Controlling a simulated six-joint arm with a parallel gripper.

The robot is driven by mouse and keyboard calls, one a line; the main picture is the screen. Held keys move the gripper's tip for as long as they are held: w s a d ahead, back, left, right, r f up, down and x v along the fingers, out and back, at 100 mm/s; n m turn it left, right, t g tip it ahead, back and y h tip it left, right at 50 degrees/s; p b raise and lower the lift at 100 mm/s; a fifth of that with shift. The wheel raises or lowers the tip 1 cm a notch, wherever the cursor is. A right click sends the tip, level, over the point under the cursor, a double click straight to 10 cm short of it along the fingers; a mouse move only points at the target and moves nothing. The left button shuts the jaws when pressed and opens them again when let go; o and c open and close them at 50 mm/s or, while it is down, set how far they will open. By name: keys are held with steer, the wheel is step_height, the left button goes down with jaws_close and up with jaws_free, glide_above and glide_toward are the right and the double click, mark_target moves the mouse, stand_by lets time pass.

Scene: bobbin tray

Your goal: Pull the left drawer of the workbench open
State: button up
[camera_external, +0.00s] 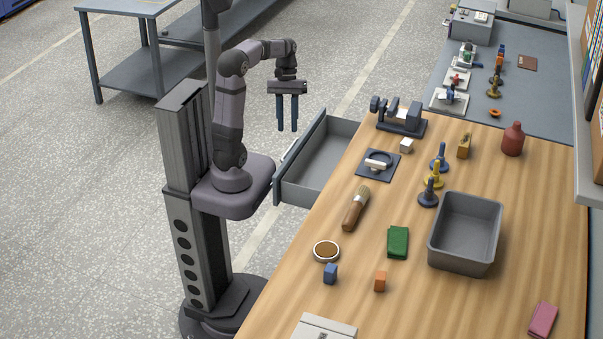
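The workbench (300,285) has a light wooden top. A grey drawer (322,162) stands pulled out from its left long side, and the part of its inside that I see is empty. The drawer's front panel (301,157) faces my column, with a pale handle on it. My gripper (287,128) points down above and just beyond the drawer front. Its two blue fingers are apart with nothing between them, and it appears clear of the handle.
A grey side table (150,78) stands behind my arm. The floor left of the drawer is open.

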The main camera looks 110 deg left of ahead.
stand_by(0.3)
step_height(320, 180, up, 10)
steer(key=d+h+p, duration=0.3)
steer(key=h+p, duration=0.1)
steer(key=p, duration=1.6)
steer(key=a+f+y+p, duration=0.2)
steer(key=a+f+y, duration=0.3)
steer(key=f, duration=0.5)
steer(key=shift+h, duration=0.5)
steer(key=shift+a+f+p+x, duration=0.1)
steer(key=shift+a+x, duration=0.05)
steer(key=shift+x, duration=1)
steer(key=shift+a+f+p+x, duration=0.1)
steer(key=shift+a+x, duration=0.05)
steer(key=shift+x, duration=0.95)
steer(key=shift+a+p+x, duration=0.1)
steer(key=shift+a+x, duration=0.1)
steer(key=shift+x, duration=0.95)
jaws_close()
